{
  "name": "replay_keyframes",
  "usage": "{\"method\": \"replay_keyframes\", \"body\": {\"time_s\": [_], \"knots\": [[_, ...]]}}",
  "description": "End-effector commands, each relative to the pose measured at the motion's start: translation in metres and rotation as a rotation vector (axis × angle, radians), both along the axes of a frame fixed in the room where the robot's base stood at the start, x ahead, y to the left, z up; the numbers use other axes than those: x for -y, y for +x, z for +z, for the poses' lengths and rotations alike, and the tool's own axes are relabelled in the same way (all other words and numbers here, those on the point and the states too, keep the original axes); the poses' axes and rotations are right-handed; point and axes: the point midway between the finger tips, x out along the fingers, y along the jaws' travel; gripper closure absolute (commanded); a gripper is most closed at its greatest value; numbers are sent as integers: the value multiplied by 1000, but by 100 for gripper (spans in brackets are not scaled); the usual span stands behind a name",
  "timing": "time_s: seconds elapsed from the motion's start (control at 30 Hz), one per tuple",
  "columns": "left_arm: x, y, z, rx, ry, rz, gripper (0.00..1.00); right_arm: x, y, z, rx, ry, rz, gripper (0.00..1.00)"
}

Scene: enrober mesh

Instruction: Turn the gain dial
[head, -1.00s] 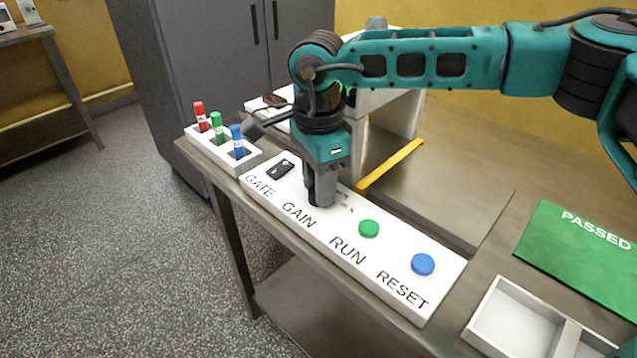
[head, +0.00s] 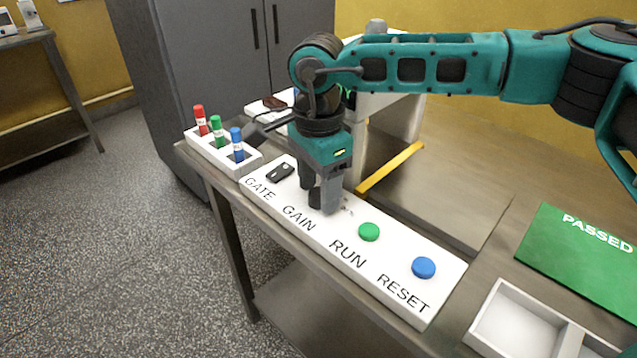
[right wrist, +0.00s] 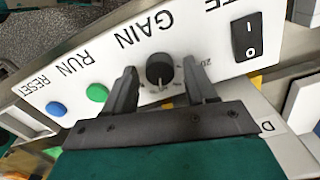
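The gain dial (right wrist: 160,70) is a dark round knob with a light pointer line on the white control panel (right wrist: 50,92). Tick marks and numbers are printed around it. In the head view the dial (head: 316,197) is partly hidden by my right gripper (head: 318,198), which points down over it. In the right wrist view my right gripper (right wrist: 159,68) is open, one finger on each side of the dial, with a visible gap on both sides. My left gripper is not in view.
The panel also bears a black GATE rocker switch (head: 280,172), a green RUN button (head: 369,232) and a blue RESET button (head: 423,267). A white marker holder (head: 246,166) stands beyond its left end. A green PASSED mat (head: 585,250) and white tray (head: 497,318) lie right.

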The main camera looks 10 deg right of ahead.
Motion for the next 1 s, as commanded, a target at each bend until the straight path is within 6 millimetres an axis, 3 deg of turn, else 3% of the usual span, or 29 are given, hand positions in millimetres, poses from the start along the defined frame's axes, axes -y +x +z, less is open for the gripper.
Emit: {"method": "replay_keyframes", "body": {"time_s": [0.37, 0.8, 1.0], "knots": [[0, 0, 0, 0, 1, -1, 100, 0, 0, 7, 2, 1, 0, 40], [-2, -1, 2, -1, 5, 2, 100, 0, 1, 95, 3, 0, -1, 40], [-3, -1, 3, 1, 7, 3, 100, 0, 0, 122, 2, 0, 0, 40]]}}
